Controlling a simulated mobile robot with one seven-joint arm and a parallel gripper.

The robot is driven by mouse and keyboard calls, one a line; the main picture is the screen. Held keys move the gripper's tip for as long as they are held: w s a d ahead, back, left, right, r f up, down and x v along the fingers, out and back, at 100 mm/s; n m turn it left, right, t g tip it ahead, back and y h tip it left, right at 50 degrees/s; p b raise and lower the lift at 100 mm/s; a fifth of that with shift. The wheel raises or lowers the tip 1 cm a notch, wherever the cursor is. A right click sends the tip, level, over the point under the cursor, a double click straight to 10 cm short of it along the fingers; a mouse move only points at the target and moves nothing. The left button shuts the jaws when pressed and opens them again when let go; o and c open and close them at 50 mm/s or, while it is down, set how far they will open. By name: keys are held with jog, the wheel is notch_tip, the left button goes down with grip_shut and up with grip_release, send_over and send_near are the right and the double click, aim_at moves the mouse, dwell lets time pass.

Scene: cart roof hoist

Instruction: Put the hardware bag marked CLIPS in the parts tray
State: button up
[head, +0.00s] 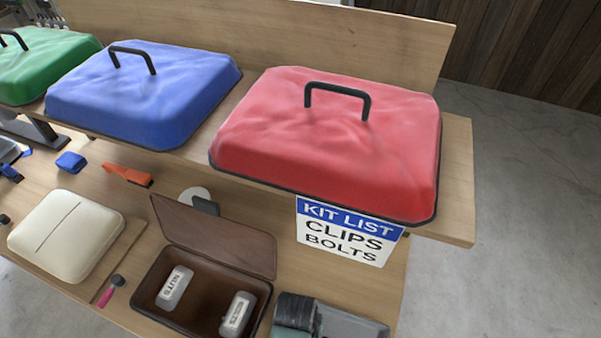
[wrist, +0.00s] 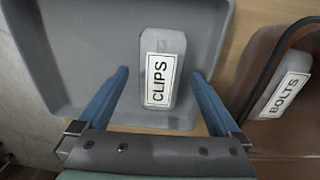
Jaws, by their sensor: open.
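The grey CLIPS bag (wrist: 162,68) shows in the wrist view, its label readable sideways. It appears to lie on the floor of the grey parts tray (wrist: 85,50), near the tray's near wall. My gripper (wrist: 160,74) is open, with one blue finger on each side of the bag and a visible gap at both sides. In the head view, part of the tray (head: 362,328) shows at the bottom edge beside my arm, and the CLIPS bag is hidden there.
A brown open-lidded box (head: 210,322) right beside the tray holds a NUTS bag (head: 174,287) and a BOLTS bag (head: 237,313). A shelf above carries red (head: 330,140), blue (head: 145,90) and green (head: 45,62) covers. A kit list sign (head: 348,231) hangs below the red one.

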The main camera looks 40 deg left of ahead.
notch_tip(320, 180, up, 11)
jog(key=shift+a, duration=0.25)
jog(key=shift+s, duration=0.15)
dwell(0.4)
